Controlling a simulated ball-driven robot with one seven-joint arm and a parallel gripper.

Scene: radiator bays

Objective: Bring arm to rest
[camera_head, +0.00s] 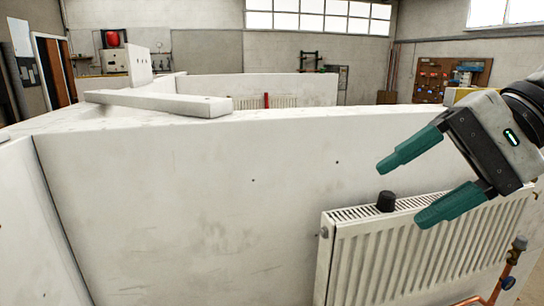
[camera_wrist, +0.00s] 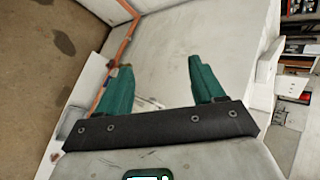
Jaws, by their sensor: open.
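My gripper (camera_head: 418,178) is at the right of the head view, with its two green fingers spread wide and nothing between them. It is in front of and above a white panel radiator (camera_head: 425,250) on the bay wall. A small black cylinder (camera_head: 386,201) stands on the radiator's top grille, just beyond the fingers and apart from them as far as I can tell. In the wrist view the open fingers (camera_wrist: 158,84) point toward a pale wall surface, and the gap between them is empty.
A white bay wall (camera_head: 180,200) spans the front, with a loose white beam (camera_head: 160,102) lying on its top. A copper pipe with a valve (camera_head: 515,255) is at the lower right. A tool board (camera_head: 450,78) hangs at the back. The air left of my gripper is clear.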

